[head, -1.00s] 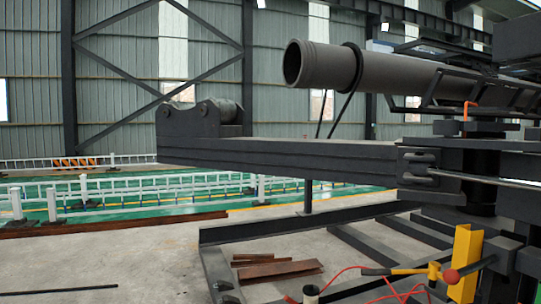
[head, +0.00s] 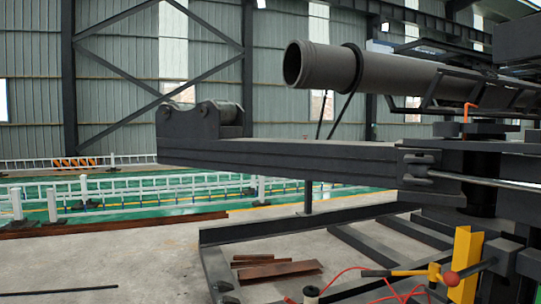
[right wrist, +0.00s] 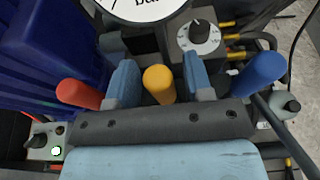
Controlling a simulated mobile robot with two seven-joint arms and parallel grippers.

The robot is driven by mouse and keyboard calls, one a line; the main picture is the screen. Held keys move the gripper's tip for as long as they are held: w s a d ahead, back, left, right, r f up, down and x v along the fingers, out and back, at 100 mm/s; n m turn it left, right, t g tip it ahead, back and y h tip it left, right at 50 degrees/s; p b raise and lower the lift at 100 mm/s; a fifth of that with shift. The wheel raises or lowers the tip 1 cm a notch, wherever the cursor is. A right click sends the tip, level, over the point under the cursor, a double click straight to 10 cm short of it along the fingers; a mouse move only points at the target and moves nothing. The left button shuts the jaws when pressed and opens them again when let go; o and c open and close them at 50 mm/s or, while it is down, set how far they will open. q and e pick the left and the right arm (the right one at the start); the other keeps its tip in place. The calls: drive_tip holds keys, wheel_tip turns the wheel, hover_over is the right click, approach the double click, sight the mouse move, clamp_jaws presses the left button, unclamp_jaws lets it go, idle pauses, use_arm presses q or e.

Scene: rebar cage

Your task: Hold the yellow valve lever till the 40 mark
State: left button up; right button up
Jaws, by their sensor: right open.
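In the right wrist view the yellow valve lever (right wrist: 159,84) shows as a rounded yellow knob in the middle of a row. My right gripper (right wrist: 159,72) is open, with one blue-grey finger on each side of the yellow knob. A gap shows between the knob and each finger. A round white gauge (right wrist: 148,10) is at the top edge. It is cut off, so its needle reading and the 40 mark cannot be made out. My left gripper is in neither view.
A red lever (right wrist: 78,93) stands just left of my fingers and a blue lever (right wrist: 258,74) just right. A small dial (right wrist: 198,37) sits beyond them. In the head view a long grey pipe (head: 400,75) lies above a dark beam (head: 280,155), with open concrete floor at left.

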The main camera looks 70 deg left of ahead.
use_arm(q)
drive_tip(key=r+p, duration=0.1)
drive_tip(key=p, duration=0.3)
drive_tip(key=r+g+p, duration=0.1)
drive_tip(key=p, duration=0.1)
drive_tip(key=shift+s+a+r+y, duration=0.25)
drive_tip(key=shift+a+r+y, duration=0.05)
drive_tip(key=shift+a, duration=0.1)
use_arm(e)
drive_tip(key=v, duration=0.8)
drive_tip(key=shift+s+r, duration=0.15)
drive_tip(key=shift+s, duration=0.05)
